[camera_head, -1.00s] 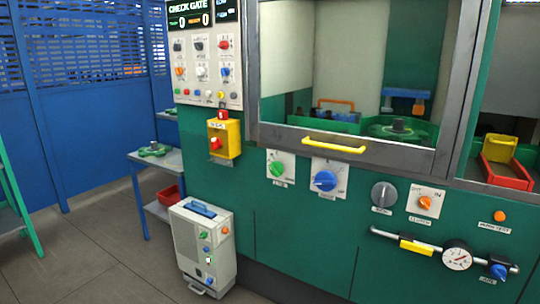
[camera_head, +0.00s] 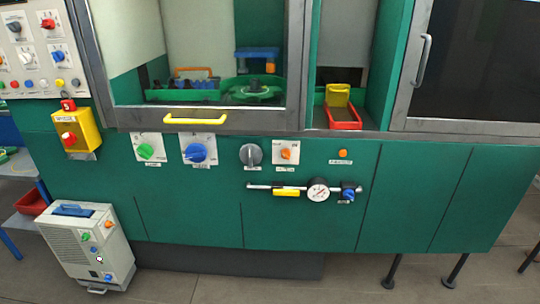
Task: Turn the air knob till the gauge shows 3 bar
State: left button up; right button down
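The pressure gauge (camera_head: 318,190) is a round white dial on a metal pipe low on the green machine front. Its needle is too small to read. A blue knob (camera_head: 348,194) sits at the pipe's right end, just right of the gauge. A yellow piece (camera_head: 287,192) is on the pipe left of the gauge. Neither of my grippers is in view.
Above the pipe are a grey knob (camera_head: 250,155), an orange knob (camera_head: 287,153) and an orange button (camera_head: 343,153). Larger blue (camera_head: 195,152) and green (camera_head: 146,151) knobs are further left. A grey unit (camera_head: 88,245) stands on the floor at left. The floor before the pipe looks clear.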

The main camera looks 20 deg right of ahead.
aim_at(349, 194)
jog(key=z, duration=1.25)
